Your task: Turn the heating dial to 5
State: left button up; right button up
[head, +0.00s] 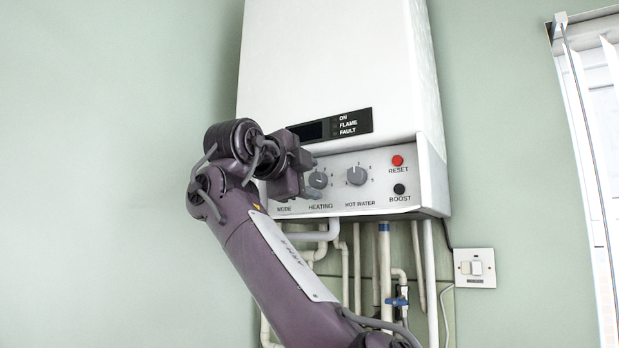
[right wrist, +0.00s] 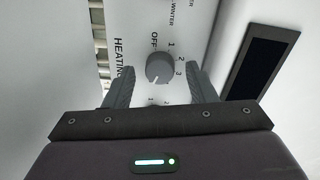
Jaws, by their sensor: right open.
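The heating dial (head: 318,180) is a round grey knob on the white panel, above the word HEATING. In the right wrist view the dial (right wrist: 159,68) has OFF, 1, 2 and 3 readable around it; its setting is too small to tell surely. My right gripper (head: 312,179) is at the panel's left part, by the dial. In the right wrist view its fingers (right wrist: 159,72) are open, one on each side of the dial, with gaps visible; I cannot tell their depth against it. The MODE dial is hidden behind my gripper. My left gripper is not in view.
The hot water dial (head: 357,176) is just right of the heating dial. Red reset (head: 397,161) and black boost (head: 399,189) buttons are further right. A dark display (head: 330,127) is above. Pipes (head: 385,270) run below the boiler. A wall switch (head: 475,268) is at right.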

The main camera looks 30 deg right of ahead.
jog(key=b+v, duration=0.2)
jog(key=v, duration=0.5)
jog(key=shift+s+a, duration=0.15)
jog(key=shift+a, duration=0.2)
jog(key=shift+d, duration=0.1)
jog(key=shift+d, duration=0.1)
